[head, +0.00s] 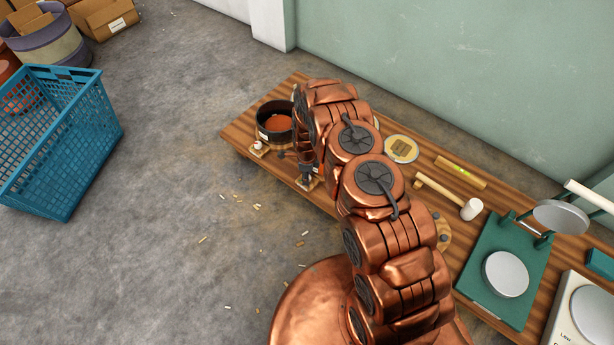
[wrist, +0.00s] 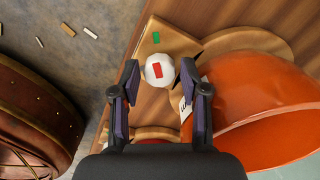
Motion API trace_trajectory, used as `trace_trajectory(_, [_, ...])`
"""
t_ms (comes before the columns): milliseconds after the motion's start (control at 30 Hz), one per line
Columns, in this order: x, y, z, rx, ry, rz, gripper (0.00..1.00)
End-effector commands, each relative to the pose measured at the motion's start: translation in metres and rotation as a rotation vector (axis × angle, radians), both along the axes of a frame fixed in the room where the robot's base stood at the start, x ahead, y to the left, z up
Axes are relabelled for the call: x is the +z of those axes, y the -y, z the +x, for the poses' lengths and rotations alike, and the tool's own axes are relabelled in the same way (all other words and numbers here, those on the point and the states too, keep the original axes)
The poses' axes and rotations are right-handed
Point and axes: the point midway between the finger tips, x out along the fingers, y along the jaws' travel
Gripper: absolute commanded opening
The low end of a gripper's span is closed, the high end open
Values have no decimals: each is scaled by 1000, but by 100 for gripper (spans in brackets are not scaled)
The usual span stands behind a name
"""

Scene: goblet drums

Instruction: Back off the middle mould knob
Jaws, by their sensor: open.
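A white faceted knob (wrist: 160,70) with a red mark on its top sits on a wooden block (wrist: 180,42) with a green mark. In the wrist view my gripper (wrist: 155,80) is open, with a finger on either side of the knob; I cannot tell whether they touch it. In the head view my gripper (head: 306,182) is low at the bench's front edge and hides most of the block there. Another white knob (head: 258,146) stands on a block to its left. I cannot tell from the frames which knob is the middle one.
A dark pot (head: 264,135) with orange inside stands behind the left block. An orange rounded body (wrist: 260,110) lies close right of my fingers. The bench (head: 238,134) also holds a mallet (head: 470,209) and a green press (head: 500,245). A blue crate (head: 60,140) stands on the floor.

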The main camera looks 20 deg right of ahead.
Motion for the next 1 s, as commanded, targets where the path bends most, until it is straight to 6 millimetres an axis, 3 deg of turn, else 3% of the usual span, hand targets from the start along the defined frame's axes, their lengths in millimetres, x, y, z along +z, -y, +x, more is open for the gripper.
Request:
trace_trajectory(300, [-3, 0, 0, 0, 0, 0, 45])
trace_trajectory(733, [-3, 0, 0, 0, -1, 0, 0])
trace_trajectory(1000, [-3, 0, 0, 27, -1, -1, 0])
